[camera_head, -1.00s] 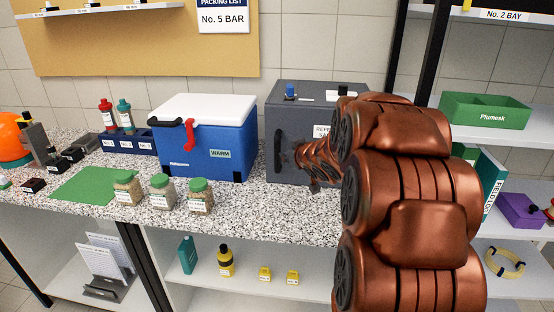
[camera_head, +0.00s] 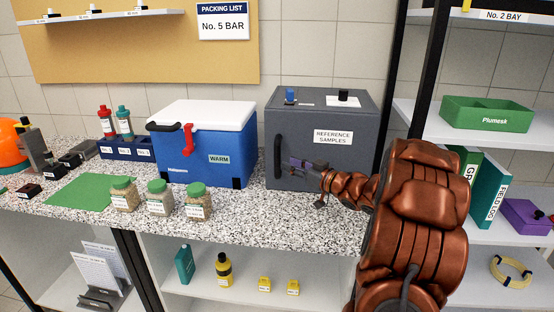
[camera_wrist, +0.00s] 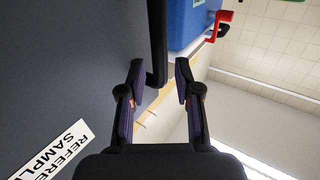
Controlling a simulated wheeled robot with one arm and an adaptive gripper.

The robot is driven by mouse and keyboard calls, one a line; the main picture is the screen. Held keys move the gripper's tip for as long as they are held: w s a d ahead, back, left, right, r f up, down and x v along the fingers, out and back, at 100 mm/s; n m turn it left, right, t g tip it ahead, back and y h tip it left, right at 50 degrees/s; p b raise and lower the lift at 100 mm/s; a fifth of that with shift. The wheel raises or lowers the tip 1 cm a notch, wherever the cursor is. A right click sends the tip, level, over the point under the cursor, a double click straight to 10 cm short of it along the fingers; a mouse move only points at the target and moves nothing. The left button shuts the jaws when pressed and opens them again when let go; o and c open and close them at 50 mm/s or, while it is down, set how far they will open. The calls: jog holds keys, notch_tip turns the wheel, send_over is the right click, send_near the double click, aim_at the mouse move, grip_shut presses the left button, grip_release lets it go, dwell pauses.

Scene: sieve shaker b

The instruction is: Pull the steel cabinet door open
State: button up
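The steel cabinet (camera_head: 310,115) is a dark grey box on the counter, its front door labelled "REFERENCE SAMPLES". The door looks shut. A black upright bar handle (camera_head: 278,156) is on the door's left side. My gripper (camera_head: 294,164) is in front of the door, just right of the handle. In the wrist view my gripper (camera_wrist: 160,75) is open. There the handle (camera_wrist: 157,40) reaches down into the gap between the fingertips, nearer the left finger. I cannot tell whether a finger touches it. The door face (camera_wrist: 70,70) fills the left of the wrist view.
A blue cool box (camera_head: 205,150) with a white lid and red latch stands just left of the cabinet. Several green-lidded jars (camera_head: 160,198) stand near the counter's front edge. A shelf rack post (camera_head: 405,85) is close on the right. Speckled counter (camera_head: 270,215) is clear before the cabinet.

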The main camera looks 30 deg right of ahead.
aim_at(277, 175)
jog(key=shift+p+x, duration=0.6)
jog(key=shift+x, duration=2.6)
grip_shut()
